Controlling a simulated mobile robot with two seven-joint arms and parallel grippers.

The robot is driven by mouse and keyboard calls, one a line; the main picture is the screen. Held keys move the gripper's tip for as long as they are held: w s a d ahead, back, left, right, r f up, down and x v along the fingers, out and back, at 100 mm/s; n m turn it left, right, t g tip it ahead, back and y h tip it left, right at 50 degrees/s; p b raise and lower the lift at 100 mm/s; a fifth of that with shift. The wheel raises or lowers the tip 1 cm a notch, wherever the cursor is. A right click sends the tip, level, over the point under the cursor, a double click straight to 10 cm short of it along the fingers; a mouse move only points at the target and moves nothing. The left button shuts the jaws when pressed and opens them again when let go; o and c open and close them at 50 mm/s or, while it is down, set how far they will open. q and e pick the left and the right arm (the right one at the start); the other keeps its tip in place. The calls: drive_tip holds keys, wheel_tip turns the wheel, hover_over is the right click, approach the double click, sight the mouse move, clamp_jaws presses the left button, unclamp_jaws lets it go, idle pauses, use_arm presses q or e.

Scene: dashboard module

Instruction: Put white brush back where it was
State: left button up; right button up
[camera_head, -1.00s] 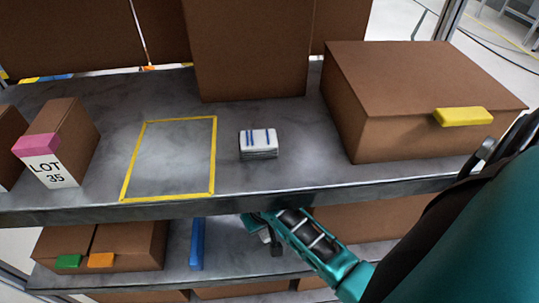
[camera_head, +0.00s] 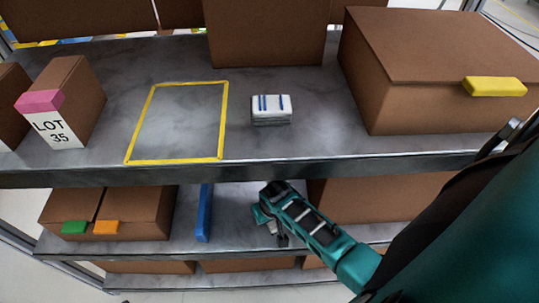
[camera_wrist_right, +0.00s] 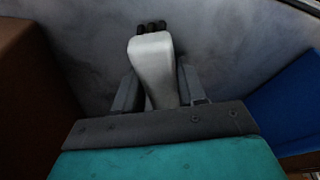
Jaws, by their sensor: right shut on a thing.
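The white brush (camera_wrist_right: 154,65) stands out between the fingers of my right gripper (camera_wrist_right: 158,95) in the right wrist view, its dark bristle end at the top of the picture. The right gripper is shut on it. In the head view my right gripper (camera_head: 273,230) is over the lower shelf, below the upper shelf's front edge; the brush is hard to make out there. An empty yellow-taped rectangle (camera_head: 225,120) lies on the upper shelf. My left gripper is not in view.
A white blue-striped stack (camera_head: 271,110) sits right of the taped area. A LOT 35 box (camera_head: 85,100) and a large box (camera_head: 430,105) flank them. On the lower shelf are a blue upright object (camera_head: 203,213), boxes with green and orange tags (camera_head: 135,211), and another box (camera_head: 370,198).

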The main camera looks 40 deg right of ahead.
sight(272, 223)
drive_tip(key=o, duration=1.1)
drive_tip(key=shift+f, duration=0.1)
drive_tip(key=p+v, duration=0.2)
drive_tip(key=v, duration=0.5)
drive_tip(key=shift+s+p, duration=0.1)
drive_tip(key=shift+p, duration=0.3)
drive_tip(key=shift+s+a+r+n+t, duration=0.2)
drive_tip(key=shift+s+r+n+t, duration=0.2)
drive_tip(key=shift+t, duration=0.3)
drive_tip(key=s+a+r+n+t+y, duration=0.2)
drive_tip(key=s+a+r+n+t, duration=0.1)
drive_tip(key=r+t, duration=0.3)
drive_tip(key=shift+s+a+r+n+t+y, duration=0.3)
drive_tip(key=shift+s+a+r+t+y, duration=0.1)
drive_tip(key=shift+a+r, duration=0.35)
drive_tip(key=shift+a+f, duration=0.1)
